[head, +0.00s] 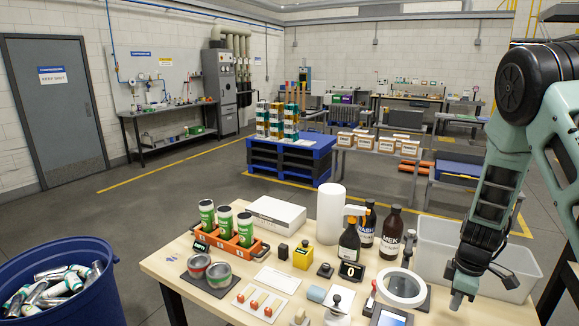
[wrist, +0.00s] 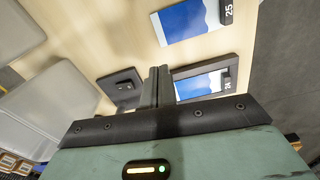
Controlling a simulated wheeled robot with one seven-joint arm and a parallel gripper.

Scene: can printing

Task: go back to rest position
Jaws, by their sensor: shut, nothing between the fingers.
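My gripper (head: 457,300) hangs at the right front of the wooden table (head: 165,262) in the head view, below my green and black arm. In the wrist view my gripper (wrist: 158,72) shows its two dark fingers closed together, with nothing between them. The fingertips point at the table surface beside a small framed screen (wrist: 203,80) showing a blue picture. A second blue picture card (wrist: 190,20) marked 25 lies further off. A dark flat block (wrist: 120,86) lies to the left of the fingers.
An orange tray (head: 228,250) with several green-white cans stands at the table's left. Dark bottles (head: 390,235), a white ring (head: 401,287) and a grey bin (head: 435,240) are close to my arm. A blue barrel (head: 65,275) of cans stands left of the table.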

